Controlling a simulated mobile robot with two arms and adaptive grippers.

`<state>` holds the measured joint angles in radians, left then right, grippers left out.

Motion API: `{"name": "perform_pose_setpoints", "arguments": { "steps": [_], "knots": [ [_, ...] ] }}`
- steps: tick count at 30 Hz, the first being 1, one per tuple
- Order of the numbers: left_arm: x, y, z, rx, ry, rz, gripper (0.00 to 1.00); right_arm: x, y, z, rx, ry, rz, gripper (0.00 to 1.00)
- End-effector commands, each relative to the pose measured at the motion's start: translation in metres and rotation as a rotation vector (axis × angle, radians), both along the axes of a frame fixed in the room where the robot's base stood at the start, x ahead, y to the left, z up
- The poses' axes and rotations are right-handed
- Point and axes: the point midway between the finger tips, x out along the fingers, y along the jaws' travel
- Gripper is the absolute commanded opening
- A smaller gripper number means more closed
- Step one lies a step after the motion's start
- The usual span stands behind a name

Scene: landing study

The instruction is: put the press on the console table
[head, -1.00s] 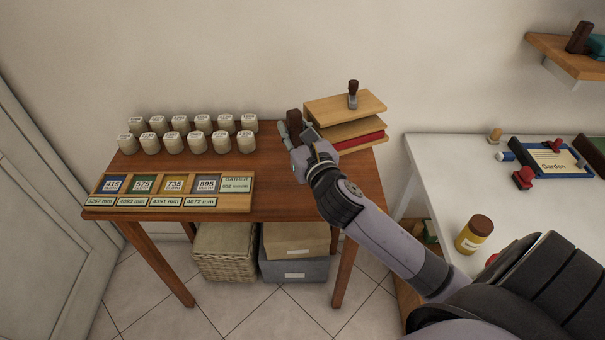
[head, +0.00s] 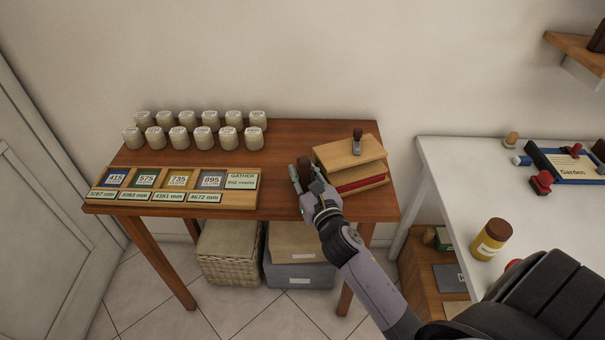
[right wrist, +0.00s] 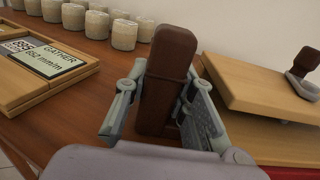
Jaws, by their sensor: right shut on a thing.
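The press (head: 345,160) is a pair of pale wooden boards with a red layer between them, a small dark knob on top and a dark brown handle at its left end. It is at the right end of the brown console table (head: 285,150), low over or on the top; contact is hard to tell. My right gripper (head: 306,176) is shut on the brown handle. In the right wrist view the handle (right wrist: 166,80) stands between the fingers, with the boards (right wrist: 255,90) to the right. My left gripper is out of view.
Several pale jars (head: 205,138) stand in two rows at the table's back left. A wooden tray of numbered cards (head: 170,182) lies at the front left. A white desk (head: 450,170) with a yellow jar (head: 491,240) stands to the right. Bare table lies between jars and press.

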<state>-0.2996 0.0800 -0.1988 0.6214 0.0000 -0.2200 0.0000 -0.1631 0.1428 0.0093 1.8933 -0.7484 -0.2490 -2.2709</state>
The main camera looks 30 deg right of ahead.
Motion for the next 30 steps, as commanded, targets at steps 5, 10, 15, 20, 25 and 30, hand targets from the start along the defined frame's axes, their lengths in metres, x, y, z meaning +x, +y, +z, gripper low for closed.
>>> {"name": "perform_pose_setpoints", "arguments": {
  "steps": [5,10,15,20,25,30],
  "knots": [
    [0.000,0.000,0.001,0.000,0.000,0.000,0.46,0.000,0.000,0.003,-0.003,-0.004,0.001,0.00],
    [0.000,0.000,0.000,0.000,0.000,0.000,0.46,0.000,0.000,0.000,0.001,0.000,0.000,0.30],
    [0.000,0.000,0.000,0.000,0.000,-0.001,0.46,0.000,0.000,0.000,0.001,0.000,0.000,0.41],
    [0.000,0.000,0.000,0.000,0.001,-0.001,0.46,0.000,0.000,0.000,0.001,0.000,0.000,0.44],
    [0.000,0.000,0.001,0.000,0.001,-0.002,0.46,0.000,0.000,0.002,0.001,0.000,0.000,0.44],
    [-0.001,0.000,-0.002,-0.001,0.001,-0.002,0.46,-0.019,0.003,-0.001,0.003,0.002,0.000,0.44]
  ]
}}
